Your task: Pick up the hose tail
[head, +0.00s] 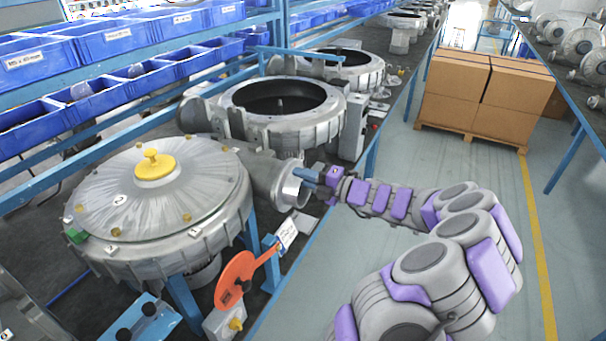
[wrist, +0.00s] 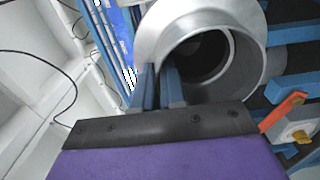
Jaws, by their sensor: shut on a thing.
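The hose tail (head: 291,191), a short shiny metal tube, sits at the outlet of the near blower (head: 165,205). In the wrist view the hose tail (wrist: 248,62) shows its open, dark bore and a wider pale ring around it. My gripper (head: 308,177) reaches it from the right. In the wrist view the blue fingers of my gripper (wrist: 158,88) straddle the tube's left wall, one outside and one at the bore, and are shut on it. I cannot tell whether the tube is loose from the outlet.
An orange lever (head: 235,279) and a white tag (head: 287,234) stand below the outlet. More open blower housings (head: 285,105) line the bench behind. Blue bins (head: 110,35) fill the left shelf. Boxes on a pallet (head: 485,95) stand across the aisle. The aisle floor (head: 490,175) is clear.

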